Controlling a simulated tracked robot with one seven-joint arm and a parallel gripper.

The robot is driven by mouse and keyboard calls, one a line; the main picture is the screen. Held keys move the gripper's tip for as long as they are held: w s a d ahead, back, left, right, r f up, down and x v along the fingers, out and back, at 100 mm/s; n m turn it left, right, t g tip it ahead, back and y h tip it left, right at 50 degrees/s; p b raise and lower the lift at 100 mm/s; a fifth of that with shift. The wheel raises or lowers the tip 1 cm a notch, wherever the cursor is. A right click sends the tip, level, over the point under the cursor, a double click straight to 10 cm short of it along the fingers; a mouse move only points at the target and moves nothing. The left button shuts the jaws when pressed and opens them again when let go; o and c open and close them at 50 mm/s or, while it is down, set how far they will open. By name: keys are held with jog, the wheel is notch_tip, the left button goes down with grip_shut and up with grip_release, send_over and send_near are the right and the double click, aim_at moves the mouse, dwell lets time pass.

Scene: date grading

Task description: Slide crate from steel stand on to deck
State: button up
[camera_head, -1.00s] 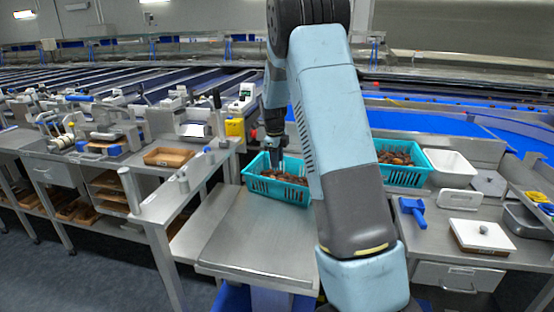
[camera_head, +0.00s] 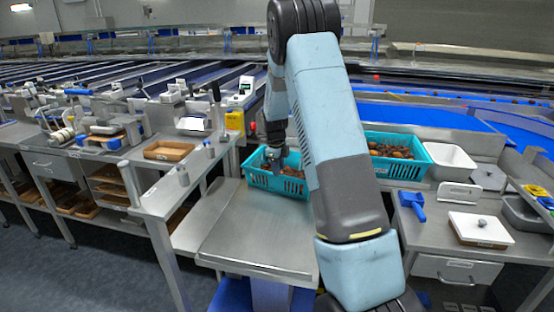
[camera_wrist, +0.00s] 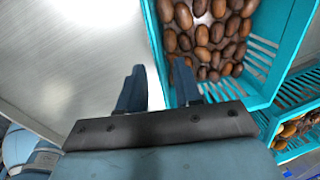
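A teal slotted crate (camera_head: 262,182) of brown dates sits at the far end of a flat steel surface (camera_head: 255,238) in the head view, partly hidden by my arm. I cannot tell where stand and deck meet. In the wrist view the crate (camera_wrist: 262,86) fills the upper right. My gripper (camera_wrist: 160,74) is open, its fingers apart. One finger appears over the steel outside the crate wall, the other over the inside; I cannot tell whether either touches.
A second teal crate of dates (camera_head: 404,171) stands to the right, behind my arm. Beside it are a white bin (camera_head: 450,160) and a blue scoop-like tool (camera_head: 412,204). A steel bench (camera_head: 160,192) borders the left. The steel surface before the crate is clear.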

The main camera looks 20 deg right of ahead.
aim_at(279, 178)
jog(key=f, duration=0.6)
jog(key=shift+w+d+f, duration=0.25)
jog(key=shift+w+d, duration=0.1)
jog(key=shift+c, duration=0.3)
grip_shut()
dwell(0.9)
